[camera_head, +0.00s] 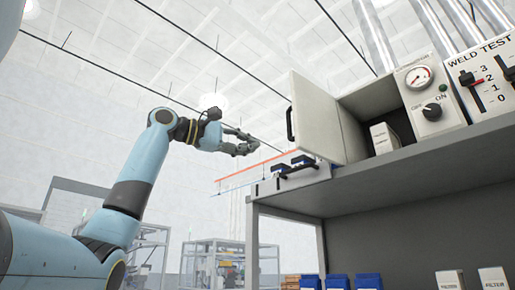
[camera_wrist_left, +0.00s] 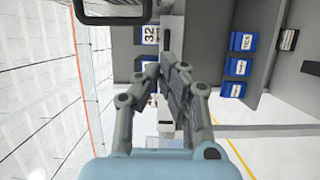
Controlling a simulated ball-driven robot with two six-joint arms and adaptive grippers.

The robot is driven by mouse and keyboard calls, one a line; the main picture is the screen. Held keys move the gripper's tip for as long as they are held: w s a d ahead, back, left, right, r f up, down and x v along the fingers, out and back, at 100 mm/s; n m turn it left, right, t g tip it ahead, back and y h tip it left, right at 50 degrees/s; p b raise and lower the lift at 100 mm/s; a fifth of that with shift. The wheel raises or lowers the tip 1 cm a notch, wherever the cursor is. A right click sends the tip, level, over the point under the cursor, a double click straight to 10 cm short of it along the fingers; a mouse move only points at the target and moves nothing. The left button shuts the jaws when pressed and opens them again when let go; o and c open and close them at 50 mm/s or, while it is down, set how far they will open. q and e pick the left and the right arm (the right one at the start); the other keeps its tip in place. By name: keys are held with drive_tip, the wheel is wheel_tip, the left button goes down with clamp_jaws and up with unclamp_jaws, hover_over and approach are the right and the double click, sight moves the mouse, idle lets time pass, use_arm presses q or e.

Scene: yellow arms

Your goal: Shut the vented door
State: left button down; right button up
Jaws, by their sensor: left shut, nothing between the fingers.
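The door (camera_head: 318,118) is a pale grey panel with a black bar handle (camera_head: 290,124) on its left side. It stands swung open at the left of a grey cabinet (camera_head: 387,100) on a shelf; I cannot make out vents on it. My left gripper (camera_head: 256,145) is shut and empty, in front of and left of the door, apart from it. In the left wrist view my left gripper (camera_wrist_left: 164,72) points upward with its fingers together, and a dark handle (camera_wrist_left: 112,14) shows at the top edge. My right gripper is not in view.
A white box (camera_head: 384,138) stands inside the open cabinet. A gauge panel (camera_head: 431,99) and a "WELD TEST" panel (camera_head: 487,80) stand to its right. Blue bins (camera_head: 338,282) and filter boxes (camera_head: 493,278) sit below the shelf (camera_head: 430,158).

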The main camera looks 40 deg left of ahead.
use_arm(q)
drive_tip(key=w+d+p, duration=0.4)
drive_tip(key=w+d, duration=0.2)
drive_tip(key=d, duration=0.1)
drive_tip(key=shift+w+d, duration=0.15)
drive_tip(key=shift+w, duration=0.1)
drive_tip(key=shift+s, duration=0.1)
